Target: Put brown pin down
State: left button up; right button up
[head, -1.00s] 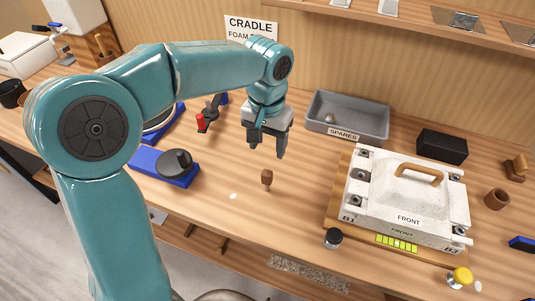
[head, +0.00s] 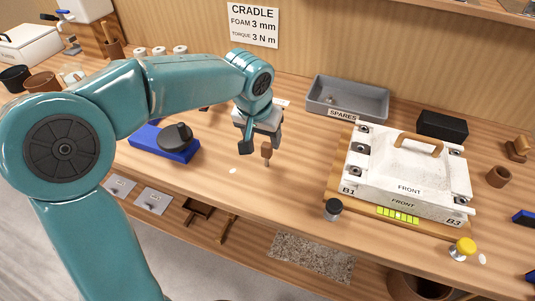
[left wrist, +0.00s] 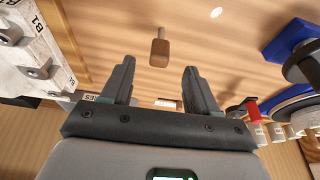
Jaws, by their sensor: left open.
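The brown pin (head: 267,151) stands upright on the wooden bench, its wide head up and its thin shank down. My left gripper (head: 261,145) is open and empty, right by the pin in the head view. In the left wrist view the pin (left wrist: 160,50) lies beyond the tips of the two open fingers (left wrist: 158,75), roughly midway between them, with clear space on both sides. No finger appears to touch it. My right gripper is not in view.
A white cradle case (head: 410,165) marked FRONT sits right on a wooden board. The grey SPARES tray (head: 378,105) is behind. A blue block with a black knob (head: 176,136) is left. A dark-topped jar (head: 333,209) stands near the board. Bench around the pin is clear.

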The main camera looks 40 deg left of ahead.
aim_at(267, 153)
pick_arm(q)
jog(key=x, duration=0.4)
jog(key=shift+w+a+f, duration=0.1)
jog(key=shift+f, duration=0.1)
jog(key=x, duration=0.3)
jog(key=p+x, duration=0.1)
jog(key=x, duration=0.1)
jog(key=shift+w+f, duration=0.25)
jog(key=shift+w, duration=0.1)
jog(key=shift+s, duration=0.1)
jog(key=shift+c, duration=1.2)
grip_shut()
notch_tip(267, 153, up, 20)
jog(key=shift+p, duration=0.45)
